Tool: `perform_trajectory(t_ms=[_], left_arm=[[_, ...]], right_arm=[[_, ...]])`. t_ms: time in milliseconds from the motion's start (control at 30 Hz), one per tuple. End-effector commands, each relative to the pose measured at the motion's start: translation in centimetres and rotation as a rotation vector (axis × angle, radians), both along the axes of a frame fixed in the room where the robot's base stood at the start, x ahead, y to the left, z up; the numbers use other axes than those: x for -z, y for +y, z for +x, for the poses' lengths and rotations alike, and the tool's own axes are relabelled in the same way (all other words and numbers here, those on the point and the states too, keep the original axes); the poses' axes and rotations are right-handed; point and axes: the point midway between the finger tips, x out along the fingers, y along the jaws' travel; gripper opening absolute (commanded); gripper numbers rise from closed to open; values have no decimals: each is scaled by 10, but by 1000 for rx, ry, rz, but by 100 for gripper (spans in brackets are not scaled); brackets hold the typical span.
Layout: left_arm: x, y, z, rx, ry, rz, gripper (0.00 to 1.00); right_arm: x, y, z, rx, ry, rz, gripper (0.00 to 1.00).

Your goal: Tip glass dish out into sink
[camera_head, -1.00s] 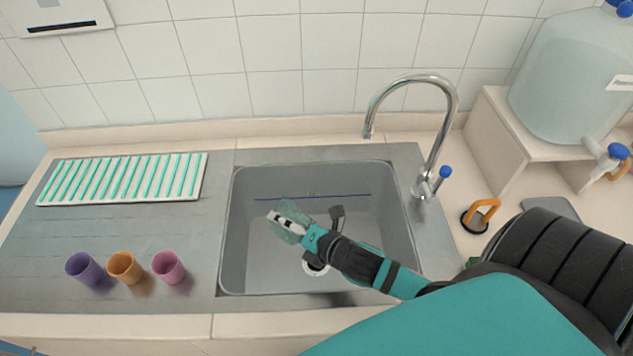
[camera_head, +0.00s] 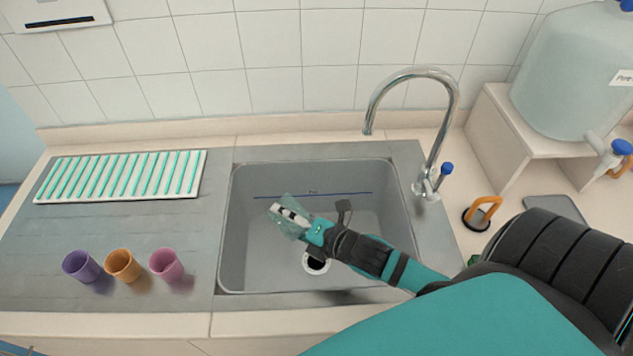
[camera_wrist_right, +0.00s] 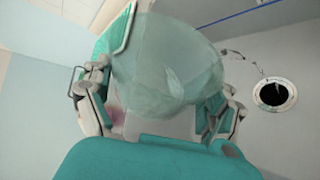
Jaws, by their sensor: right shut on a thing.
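The glass dish (camera_head: 292,226) is clear, pale green and hard to make out in the head view. It is tilted, above the grey sink basin (camera_head: 250,270). My right gripper (camera_head: 283,212) is shut on the dish. In the right wrist view the round dish (camera_wrist_right: 165,70) sits between the fingers of the right gripper (camera_wrist_right: 155,110). I cannot tell whether anything is in it. The sink drain (camera_head: 316,263) lies below and a little right of the dish; it also shows in the right wrist view (camera_wrist_right: 274,94). My left gripper is not in view.
A chrome tap (camera_head: 440,150) with a blue knob arches at the sink's back right. A striped rack (camera_head: 122,176) and purple (camera_head: 81,266), orange (camera_head: 124,265) and pink (camera_head: 166,264) cups stand left. A large water container (camera_head: 570,85) and an orange handle (camera_head: 482,212) are at right.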

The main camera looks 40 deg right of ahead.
Motion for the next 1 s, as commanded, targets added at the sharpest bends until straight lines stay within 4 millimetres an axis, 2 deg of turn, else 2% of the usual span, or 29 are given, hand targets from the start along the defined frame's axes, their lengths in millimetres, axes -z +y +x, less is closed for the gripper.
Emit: perform_trajectory(t_ms=[1000], left_arm=[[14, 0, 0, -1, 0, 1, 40]], right_arm=[[-6, -8, 0, -1, -4, 123, 48]])
